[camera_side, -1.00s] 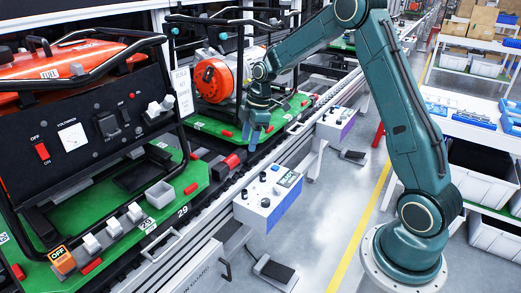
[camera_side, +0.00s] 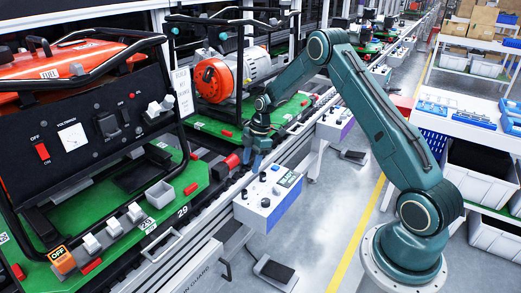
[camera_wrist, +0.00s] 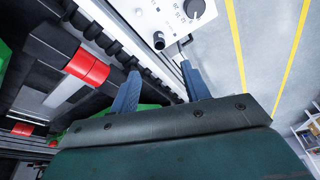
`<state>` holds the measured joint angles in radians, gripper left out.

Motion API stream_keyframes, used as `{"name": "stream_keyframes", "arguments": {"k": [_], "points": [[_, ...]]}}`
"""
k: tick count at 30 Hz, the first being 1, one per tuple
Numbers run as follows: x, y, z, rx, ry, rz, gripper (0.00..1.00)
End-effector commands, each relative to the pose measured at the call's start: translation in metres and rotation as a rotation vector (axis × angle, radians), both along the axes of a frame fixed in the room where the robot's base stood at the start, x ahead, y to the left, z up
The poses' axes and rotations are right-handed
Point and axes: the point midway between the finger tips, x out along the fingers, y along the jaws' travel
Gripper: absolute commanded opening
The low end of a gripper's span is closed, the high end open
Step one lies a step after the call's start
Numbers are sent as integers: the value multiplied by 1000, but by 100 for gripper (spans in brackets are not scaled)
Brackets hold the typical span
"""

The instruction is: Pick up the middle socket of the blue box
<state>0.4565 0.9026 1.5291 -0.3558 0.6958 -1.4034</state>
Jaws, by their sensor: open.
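My gripper (camera_side: 256,164) hangs over the conveyor's near rail in the side view, its blue fingers pointing down. In the wrist view my gripper (camera_wrist: 160,85) has its two fingers apart with nothing between them. Blue trays (camera_side: 475,118) lie on the white table at the right, far from my gripper; their contents are too small to tell apart. A blue crate (camera_side: 432,143) stands below them, partly behind my arm. I cannot tell which of these is the blue box, and no socket can be made out.
A control box (camera_side: 265,197) with knobs and a blue side stands just below my gripper. Green pallets (camera_side: 190,185) carry a generator with a black panel (camera_side: 80,135) and an orange-and-grey motor (camera_side: 225,75).

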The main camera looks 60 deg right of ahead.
Motion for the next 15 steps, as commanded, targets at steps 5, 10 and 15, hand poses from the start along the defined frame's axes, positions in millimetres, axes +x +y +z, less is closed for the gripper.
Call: {"name": "stream_keyframes", "arguments": {"k": [5,10,15], "points": [[2,7,-25,1,3,1,47],[5,13,-49,0,2,1,47],[7,17,-66,-1,1,0,47]]}}
